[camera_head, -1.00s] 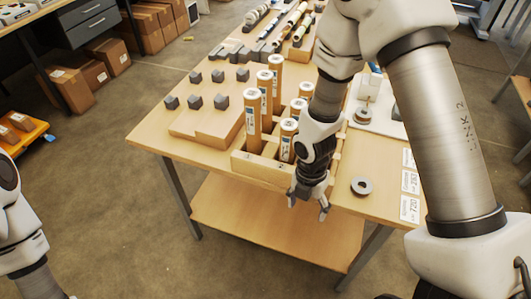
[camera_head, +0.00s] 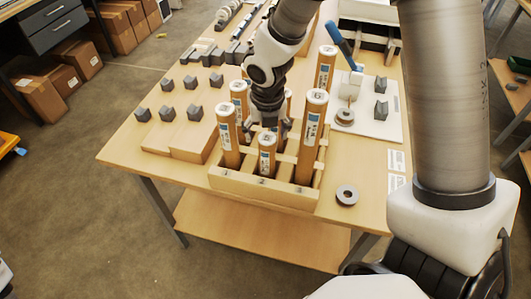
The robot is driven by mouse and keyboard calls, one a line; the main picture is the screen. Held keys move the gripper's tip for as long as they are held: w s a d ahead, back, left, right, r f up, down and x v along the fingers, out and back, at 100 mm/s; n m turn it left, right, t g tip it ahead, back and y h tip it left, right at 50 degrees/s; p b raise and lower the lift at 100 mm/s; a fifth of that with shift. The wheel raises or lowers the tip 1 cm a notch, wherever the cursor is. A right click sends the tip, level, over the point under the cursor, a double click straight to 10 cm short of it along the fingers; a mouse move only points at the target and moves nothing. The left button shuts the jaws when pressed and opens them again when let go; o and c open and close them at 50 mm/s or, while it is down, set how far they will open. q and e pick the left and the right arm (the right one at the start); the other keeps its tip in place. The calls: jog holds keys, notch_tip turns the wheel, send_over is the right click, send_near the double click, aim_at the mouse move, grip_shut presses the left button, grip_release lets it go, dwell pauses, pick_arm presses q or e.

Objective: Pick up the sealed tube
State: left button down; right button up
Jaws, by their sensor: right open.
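Several brown cardboard tubes with pale round ends and labels stand upright in a wooden rack (camera_head: 240,185). A tall tube (camera_head: 310,140) is at the front right, a shorter tube (camera_head: 267,160) at the front middle and another tube (camera_head: 229,140) at the front left. More tubes stand behind, such as the back left tube (camera_head: 239,92) and back right tube (camera_head: 326,68). I cannot tell which one is sealed. My right gripper (camera_head: 266,127) points down among the tubes, just behind the short front one, with open fingers. It partly hides the rack's middle. My left gripper is out of view.
A grey ring (camera_head: 347,194) lies right of the rack. A white board (camera_head: 385,122) holds a blue-handled tool (camera_head: 342,45), another ring and grey blocks. Small grey blocks sit on wooden boards (camera_head: 190,140) at the left. The table's front right is mostly clear.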

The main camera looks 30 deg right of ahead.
jog(key=f, duration=0.2)
jog(key=f+b, duration=0.1)
jog(key=f, duration=0.2)
jog(key=shift+w+d+f, duration=0.15)
jog(key=shift+d, duration=0.05)
jog(key=shift+w+f, duration=0.1)
jog(key=c, duration=0.9)
grip_shut()
jog(key=shift+r, duration=0.2)
jog(key=r+p, duration=0.3)
jog(key=r, duration=0.8)
jog(key=shift+s+r, duration=0.15)
jog(key=shift+s, duration=0.05)
jog(key=shift+w+p, duration=0.1)
jog(key=shift+p, duration=0.45)
